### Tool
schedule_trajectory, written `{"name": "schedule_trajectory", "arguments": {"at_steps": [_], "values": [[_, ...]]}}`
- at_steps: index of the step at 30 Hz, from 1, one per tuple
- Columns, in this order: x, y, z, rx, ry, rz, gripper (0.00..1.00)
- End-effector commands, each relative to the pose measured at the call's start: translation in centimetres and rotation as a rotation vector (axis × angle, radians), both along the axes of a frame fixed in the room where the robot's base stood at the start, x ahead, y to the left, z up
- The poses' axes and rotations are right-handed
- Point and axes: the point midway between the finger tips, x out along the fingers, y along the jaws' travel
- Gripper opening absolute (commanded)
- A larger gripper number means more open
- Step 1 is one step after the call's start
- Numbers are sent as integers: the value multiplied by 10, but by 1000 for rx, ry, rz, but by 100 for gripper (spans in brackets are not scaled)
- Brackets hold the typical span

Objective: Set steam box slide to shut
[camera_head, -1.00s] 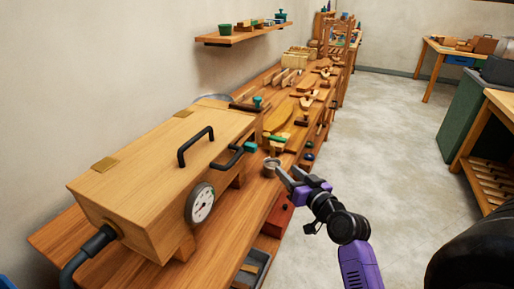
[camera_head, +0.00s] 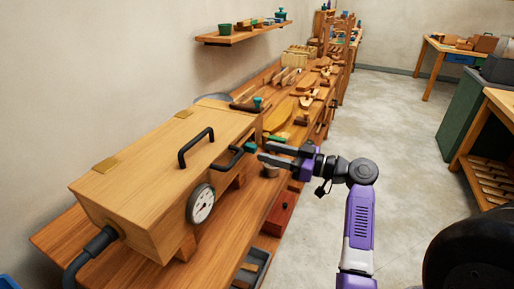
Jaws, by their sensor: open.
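The steam box (camera_head: 150,180) is a long wooden box on the bench at the left, with a black handle (camera_head: 196,147) on its lid and a round dial (camera_head: 201,204) on its front. A second black handle (camera_head: 229,161) sits by its right end. A small teal piece (camera_head: 250,147) shows at that end; I cannot tell for sure that it is the slide, nor its setting. My gripper (camera_head: 262,153) is open, its fingers pointing left, just right of the teal piece. I cannot tell whether they touch. Nothing shows between the fingers.
Planes, boards and other tools crowd the bench (camera_head: 222,238) beyond. A wall shelf (camera_head: 243,35) hangs above. A red box (camera_head: 280,214) sits under the bench edge. The floor (camera_head: 400,130) to the right is clear.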

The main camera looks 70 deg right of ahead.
Motion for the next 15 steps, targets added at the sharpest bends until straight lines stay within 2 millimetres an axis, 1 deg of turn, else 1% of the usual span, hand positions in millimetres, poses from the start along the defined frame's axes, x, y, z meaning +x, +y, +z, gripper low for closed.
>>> {"name": "schedule_trajectory", "arguments": {"at_steps": [1,3,6,10,15], "values": [[9,1,2,1,1,3,42],[19,1,2,2,1,3,42],[31,0,2,2,0,1,42],[42,0,1,1,1,-1,42],[45,0,0,1,1,-1,42]]}}
